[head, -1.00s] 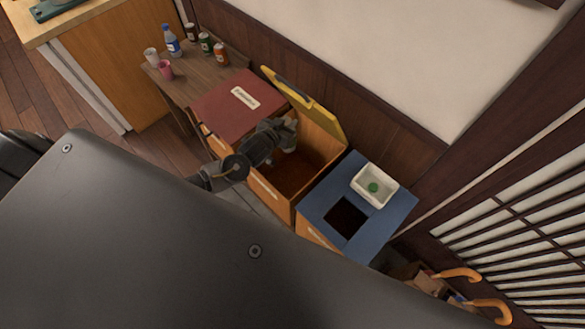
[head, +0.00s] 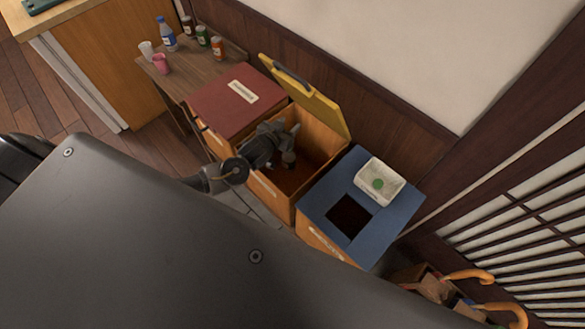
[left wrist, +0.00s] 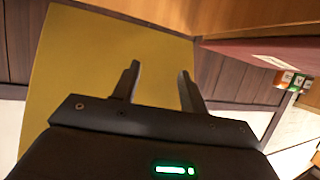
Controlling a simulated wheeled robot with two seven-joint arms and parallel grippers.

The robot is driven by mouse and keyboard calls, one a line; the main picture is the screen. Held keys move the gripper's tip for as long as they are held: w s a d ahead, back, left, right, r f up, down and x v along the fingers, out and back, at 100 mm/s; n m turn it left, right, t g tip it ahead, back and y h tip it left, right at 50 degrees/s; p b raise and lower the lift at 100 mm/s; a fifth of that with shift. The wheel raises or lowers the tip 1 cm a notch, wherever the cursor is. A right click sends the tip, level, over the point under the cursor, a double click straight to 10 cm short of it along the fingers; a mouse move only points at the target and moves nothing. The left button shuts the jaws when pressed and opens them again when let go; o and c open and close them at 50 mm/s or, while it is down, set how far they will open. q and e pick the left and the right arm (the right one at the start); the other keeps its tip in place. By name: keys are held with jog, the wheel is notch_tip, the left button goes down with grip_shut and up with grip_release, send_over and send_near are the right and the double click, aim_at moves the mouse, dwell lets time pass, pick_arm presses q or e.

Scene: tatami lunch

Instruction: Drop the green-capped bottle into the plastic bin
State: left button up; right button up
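My left gripper (head: 283,138) is over the opening of the wooden bin (head: 265,190) whose yellow lid (head: 305,95) stands raised. In the left wrist view its two fingers (left wrist: 159,70) are apart with nothing between them, and the yellow lid (left wrist: 85,70) fills the background. A small greyish-brown object (head: 289,158) shows inside the bin, just below the fingers; it is too small to tell whether it is the bottle. I cannot make out a green-capped bottle clearly. My right gripper is out of view.
A red-lidded bin (head: 225,115) is on the left, a blue-topped bin (head: 385,225) with a square hole on the right. A side table (head: 190,80) holds a blue-capped bottle (head: 167,35), cups and cans.

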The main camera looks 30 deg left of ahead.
pick_arm(q)
jog(key=v, duration=1)
jog(key=shift+s+r+b, duration=0.15)
jog(key=shift+s+b, duration=0.2)
jog(key=shift+b, duration=0.05)
dwell(0.4)
